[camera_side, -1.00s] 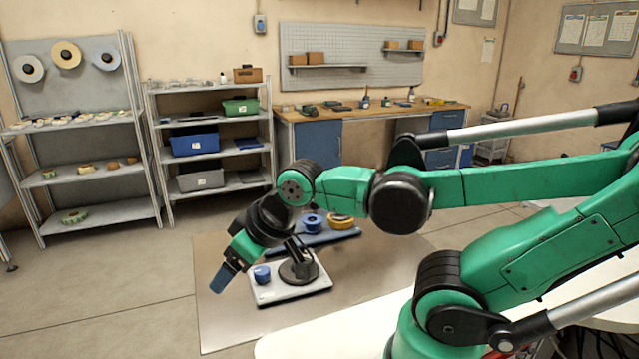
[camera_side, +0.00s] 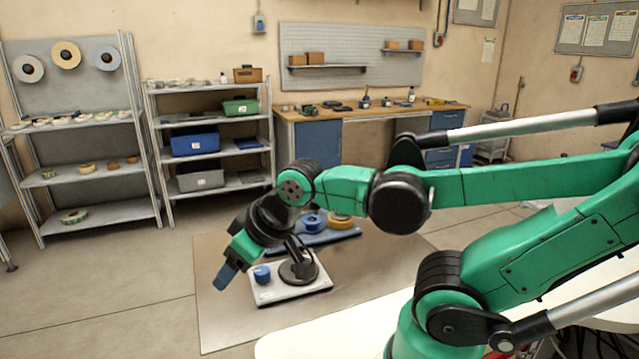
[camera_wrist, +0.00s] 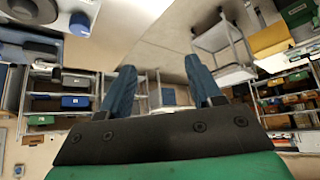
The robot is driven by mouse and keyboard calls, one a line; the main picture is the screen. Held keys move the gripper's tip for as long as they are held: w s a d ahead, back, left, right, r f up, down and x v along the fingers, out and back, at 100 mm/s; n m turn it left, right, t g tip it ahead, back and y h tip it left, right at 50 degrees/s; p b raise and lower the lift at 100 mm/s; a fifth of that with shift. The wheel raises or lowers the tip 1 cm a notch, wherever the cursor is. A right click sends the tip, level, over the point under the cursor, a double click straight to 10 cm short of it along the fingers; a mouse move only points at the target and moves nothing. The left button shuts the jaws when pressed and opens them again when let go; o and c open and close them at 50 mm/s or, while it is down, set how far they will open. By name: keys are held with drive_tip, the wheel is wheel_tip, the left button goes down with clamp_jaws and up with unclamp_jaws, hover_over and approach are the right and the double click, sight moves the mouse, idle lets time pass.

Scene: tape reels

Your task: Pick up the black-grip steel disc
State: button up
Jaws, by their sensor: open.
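The black-grip steel disc (camera_side: 299,271) is a dark round disc with an upright black grip. It sits on a white plate (camera_side: 285,292) on the floor mat, to the right of a small blue knob (camera_side: 262,274). My gripper (camera_side: 224,278) hangs left of the white plate in the side view, apart from the disc. In the wrist view its two blue fingers are spread with nothing between them, so my gripper (camera_wrist: 162,82) is open and empty. A dark round part (camera_wrist: 36,9) at the top left of the wrist view appears to be the disc, cut off by the edge.
Behind the plate, a blue tray (camera_side: 320,238) holds a blue reel (camera_side: 311,222) and a yellow reel (camera_side: 340,221). Shelves (camera_side: 210,150) and a workbench (camera_side: 370,113) stand along the back wall. The mat (camera_side: 222,325) is bare at the front left.

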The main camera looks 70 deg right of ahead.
drive_tip(key=w+d+r+n+g+h, duration=0.1)
drive_tip(key=w+d+n+g+h, duration=0.25)
drive_tip(key=d, duration=0.65)
drive_tip(key=w+d+n+g+h, duration=0.3)
drive_tip(key=w+d+g+h, duration=0.15)
drive_tip(key=d, duration=0.65)
drive_tip(key=s+d+f+g, duration=0.1)
drive_tip(key=d+f+g, duration=0.1)
drive_tip(key=d, duration=0.2)
drive_tip(key=s+d+f+n+g+h, duration=0.1)
drive_tip(key=s+d+f+g, duration=0.1)
drive_tip(key=d, duration=0.3)
drive_tip(key=s+d+f+n+g, duration=0.1)
drive_tip(key=s+d+f+g, duration=0.1)
drive_tip(key=d+f+g, duration=0.2)
drive_tip(key=shift+d+f, duration=0.15)
drive_tip(key=shift+d, duration=0.45)
drive_tip(key=shift+s+d+f+g, duration=0.4)
drive_tip(key=shift+s+g, duration=0.1)
drive_tip(key=shift+x, duration=2.55)
clamp_jaws()
